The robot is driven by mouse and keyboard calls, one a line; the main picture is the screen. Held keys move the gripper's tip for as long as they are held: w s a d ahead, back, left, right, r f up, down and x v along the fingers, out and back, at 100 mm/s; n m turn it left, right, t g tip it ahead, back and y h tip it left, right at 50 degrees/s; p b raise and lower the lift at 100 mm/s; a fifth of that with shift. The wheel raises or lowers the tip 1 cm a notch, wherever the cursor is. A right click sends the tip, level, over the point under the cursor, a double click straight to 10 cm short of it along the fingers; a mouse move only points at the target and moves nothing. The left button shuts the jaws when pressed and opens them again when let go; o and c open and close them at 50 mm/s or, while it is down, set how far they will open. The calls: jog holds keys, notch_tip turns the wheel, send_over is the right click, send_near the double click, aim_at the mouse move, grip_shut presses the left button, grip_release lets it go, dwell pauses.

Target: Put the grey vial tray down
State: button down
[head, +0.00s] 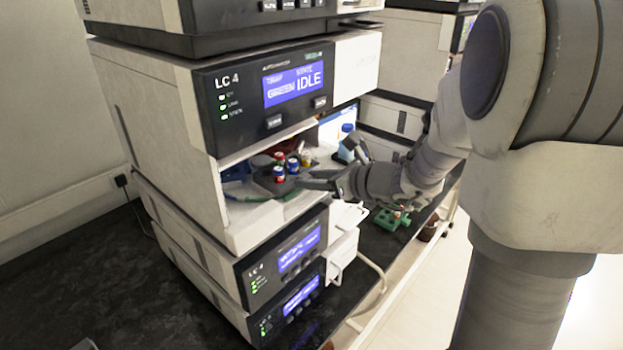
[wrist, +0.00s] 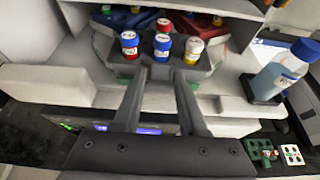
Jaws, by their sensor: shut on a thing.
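The grey vial tray (head: 262,182) is inside the open bay of the LC 4 autosampler (head: 270,90). In the wrist view the tray (wrist: 108,55) looks level and carries several upright vials with blue, red and white caps. My gripper (wrist: 160,75) is shut on the near edge of the tray; in the head view it (head: 312,181) reaches into the bay from the right. Green shows at the bay floor under and beside the tray. I cannot tell whether the tray touches the floor.
Red and blue pieces lie behind the tray in the bay. A blue-capped bottle (wrist: 285,70) stands to the right, in a dark holder. The bay's side walls and roof are close around the tray.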

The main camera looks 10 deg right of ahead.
jog(key=shift+f, duration=0.2)
jog(key=shift+c, duration=2.2)
grip_release()
jog(key=shift+r, duration=0.1)
jog(key=shift+r, duration=0.1)
jog(key=shift+s+d+r, duration=0.1)
jog(key=shift+r, duration=0.05)
jog(key=v, duration=1.1)
jog(key=shift+s+d, duration=0.2)
jog(key=shift+s, duration=0.15)
